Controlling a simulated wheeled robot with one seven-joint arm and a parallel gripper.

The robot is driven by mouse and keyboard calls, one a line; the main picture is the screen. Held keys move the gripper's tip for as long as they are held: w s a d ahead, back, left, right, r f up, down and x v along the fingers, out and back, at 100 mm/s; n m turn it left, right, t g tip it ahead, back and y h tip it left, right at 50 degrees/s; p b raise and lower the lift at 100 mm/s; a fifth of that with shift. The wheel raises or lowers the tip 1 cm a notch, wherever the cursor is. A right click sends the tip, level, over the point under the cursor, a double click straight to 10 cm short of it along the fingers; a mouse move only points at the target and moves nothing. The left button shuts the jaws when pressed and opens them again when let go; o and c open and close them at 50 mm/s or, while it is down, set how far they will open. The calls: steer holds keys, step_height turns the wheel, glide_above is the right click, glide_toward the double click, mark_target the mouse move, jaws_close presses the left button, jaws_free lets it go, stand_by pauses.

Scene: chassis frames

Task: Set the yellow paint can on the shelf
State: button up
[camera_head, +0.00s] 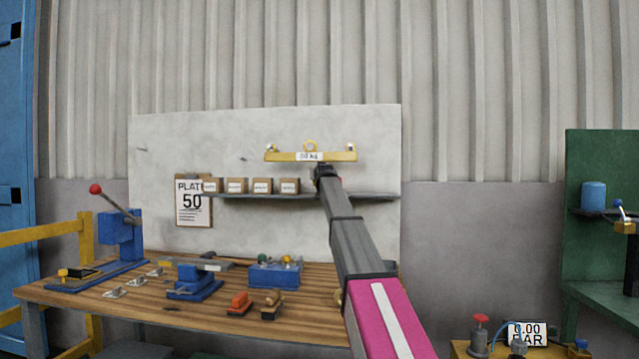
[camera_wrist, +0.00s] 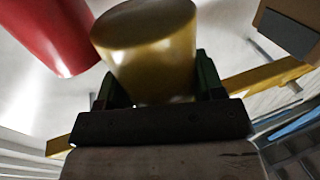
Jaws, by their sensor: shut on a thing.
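The yellow paint can (camera_wrist: 148,45) is between the two dark fingers of my gripper (camera_wrist: 158,84) in the wrist view, and the gripper is shut on it. In the head view my gripper (camera_head: 326,172) is at the wall shelf (camera_head: 372,196), right of the small boxes and just below the yellow beam. My arm hides the can there. I cannot tell whether the can touches the shelf. A red cylinder (camera_wrist: 50,35) is close to the left of the can in the wrist view.
Several small labelled boxes (camera_head: 262,186) stand on the shelf left of my gripper. A yellow lifting beam (camera_head: 285,156) is at the wall above. The workbench (camera_head: 120,302) below holds blue tools and blocks. The shelf's right end looks clear.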

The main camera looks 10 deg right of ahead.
steer(key=shift+f, duration=1.7)
steer(key=shift+f, duration=0.15)
steer(key=o, duration=0.8)
